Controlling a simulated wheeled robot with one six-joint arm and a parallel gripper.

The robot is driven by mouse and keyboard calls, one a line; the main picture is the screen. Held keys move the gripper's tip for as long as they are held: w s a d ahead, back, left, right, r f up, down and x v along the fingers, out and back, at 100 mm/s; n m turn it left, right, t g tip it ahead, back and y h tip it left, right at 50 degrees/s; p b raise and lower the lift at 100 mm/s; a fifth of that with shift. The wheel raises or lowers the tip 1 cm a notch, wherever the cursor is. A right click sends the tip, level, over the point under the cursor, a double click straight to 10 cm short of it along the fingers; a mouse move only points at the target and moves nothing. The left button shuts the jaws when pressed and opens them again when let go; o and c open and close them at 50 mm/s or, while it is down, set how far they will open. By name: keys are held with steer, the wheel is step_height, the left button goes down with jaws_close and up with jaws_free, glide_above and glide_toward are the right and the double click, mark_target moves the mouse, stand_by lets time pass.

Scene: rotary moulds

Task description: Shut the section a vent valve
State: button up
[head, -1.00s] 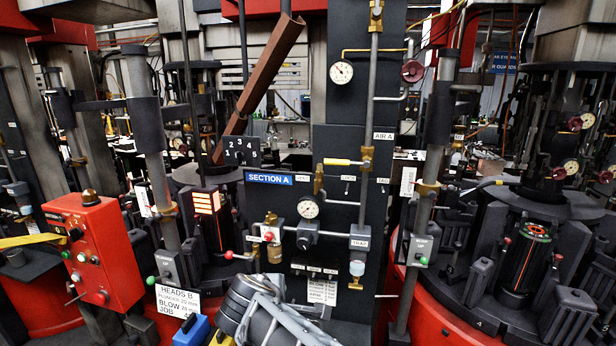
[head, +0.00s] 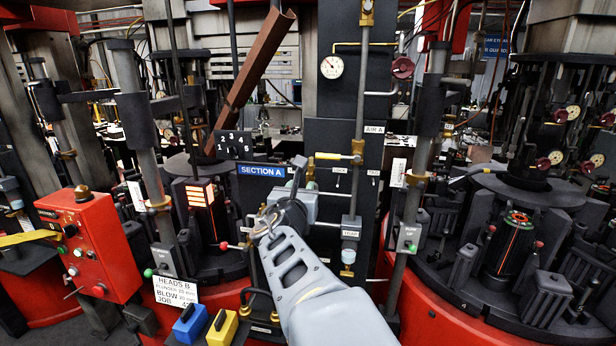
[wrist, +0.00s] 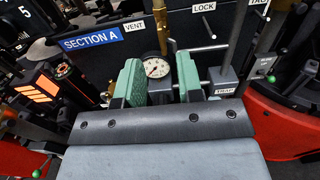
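The blue SECTION A sign (head: 265,171) is on the dark panel, and also shows in the wrist view (wrist: 91,39). In the wrist view, brass parts (wrist: 161,16) stand upright beside the VENT label (wrist: 133,26), above a round white gauge (wrist: 156,68); I take them for the vent valve. Its lever position is not clear. My gripper (wrist: 160,80) is open, its two green-padded fingers to either side of the gauge in the picture, below the brass parts. Nothing is seen held. In the head view, my arm hides the gauge and most of the valve.
An air valve with a yellow handle (head: 333,156) is just above right, by a vertical pipe (head: 361,90). A grey block (wrist: 222,80) with a pipe is right of the gripper.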

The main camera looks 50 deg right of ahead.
mark_target(307, 178)
steer(key=x, duration=0.8)
steer(key=shift+p, duration=0.3)
steer(key=shift+s, duration=0.1)
jaws_close()
